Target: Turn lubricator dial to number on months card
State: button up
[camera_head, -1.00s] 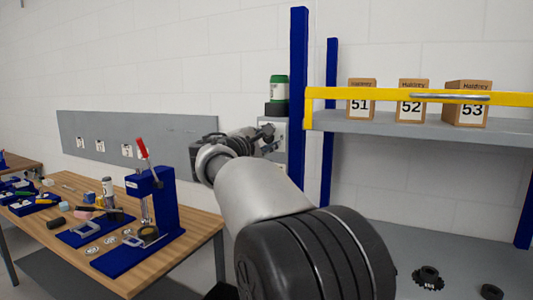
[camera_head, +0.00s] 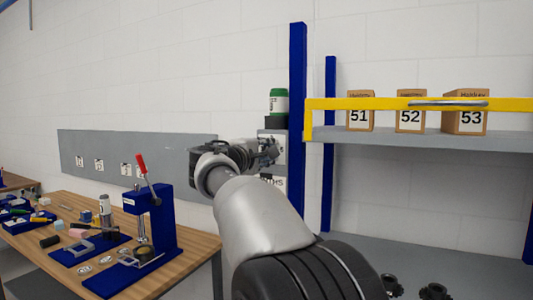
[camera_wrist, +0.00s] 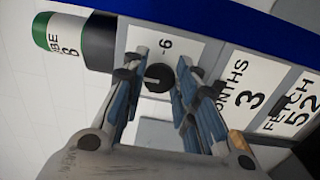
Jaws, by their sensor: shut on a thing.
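The lubricator, a green and white cylinder (camera_head: 279,102), stands on a black base beside the blue post. In the wrist view it is the dark green and white body (camera_wrist: 75,38) at upper left. The black round dial (camera_wrist: 158,79) sits on a white plate marked 6 (camera_wrist: 165,46). A pale mark shows on the dial. My gripper (camera_wrist: 161,68) has a finger on each side of the dial and is shut on it. The months card (camera_wrist: 244,92) reads 3 and lies to the right. In the head view my gripper (camera_head: 268,152) covers the dial.
A card reading FETCH 52 (camera_wrist: 294,108) is beside the months card. Boxes 51 (camera_head: 360,110), 52 (camera_head: 410,111) and 53 (camera_head: 465,110) stand on the right shelf behind a yellow rail (camera_head: 380,104). A blue press (camera_head: 152,215) stands on the wooden bench at left.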

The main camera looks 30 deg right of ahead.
jog(key=o, duration=1)
jog(key=shift+o, duration=0.2)
jog(key=v, duration=1.2)
